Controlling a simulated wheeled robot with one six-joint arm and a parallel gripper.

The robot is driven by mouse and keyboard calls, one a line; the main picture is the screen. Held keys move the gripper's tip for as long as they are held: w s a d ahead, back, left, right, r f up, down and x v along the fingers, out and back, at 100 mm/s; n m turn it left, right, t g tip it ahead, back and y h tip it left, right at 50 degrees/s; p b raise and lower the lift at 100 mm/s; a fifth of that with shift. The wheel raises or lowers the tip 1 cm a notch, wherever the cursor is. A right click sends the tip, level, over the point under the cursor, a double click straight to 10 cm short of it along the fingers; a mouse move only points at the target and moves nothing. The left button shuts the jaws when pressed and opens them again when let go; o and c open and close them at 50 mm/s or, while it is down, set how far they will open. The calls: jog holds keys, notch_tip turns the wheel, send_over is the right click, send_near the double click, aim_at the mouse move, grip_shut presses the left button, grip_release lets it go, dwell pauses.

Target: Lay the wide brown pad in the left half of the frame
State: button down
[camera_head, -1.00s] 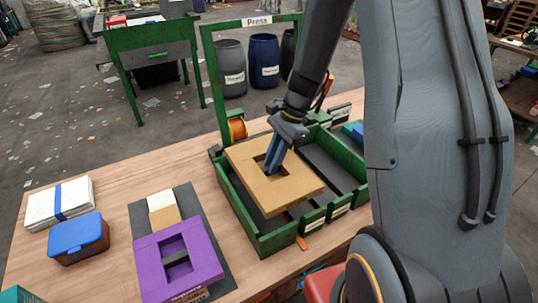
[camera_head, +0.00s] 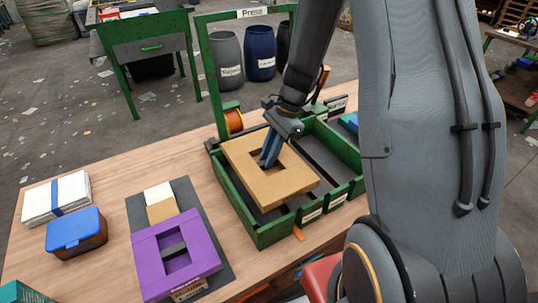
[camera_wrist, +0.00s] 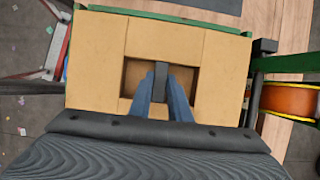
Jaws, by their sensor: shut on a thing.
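The wide brown pad (camera_head: 295,191) is a flat tan block with a rectangular opening crossed by a dark bar (camera_wrist: 161,70). My gripper (camera_head: 268,161) reaches into the opening, and its blue fingers (camera_wrist: 161,98) are shut on that bar. The pad is over the left half of the green frame (camera_head: 236,214), roughly lined up with its walls and covering most of that half. It looks level. Whether its underside touches the frame's floor or hangs above it, I cannot tell.
The frame's right half (camera_head: 322,160) is dark and looks empty. A purple pad (camera_head: 149,262) lies on a dark mat (camera_head: 205,222) at the left. A blue-lidded box (camera_head: 76,231) and a white banded stack (camera_head: 40,200) stand farther left. An orange spool (camera_head: 234,121) sits behind the frame.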

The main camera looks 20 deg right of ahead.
aim_at(268, 173)
jog(key=shift+f, duration=0.1)
jog(key=shift+f+b, duration=2)
jog(key=shift+f, duration=1.55)
jog(key=shift+f, duration=0.1)
jog(key=shift+f+b, duration=0.4)
jog(key=shift+f, duration=0.2)
jog(key=c, duration=1.6)
grip_release()
jog(key=shift+o, duration=0.2)
jog(key=shift+b+v, duration=0.55)
jog(key=shift+v, duration=3.4)
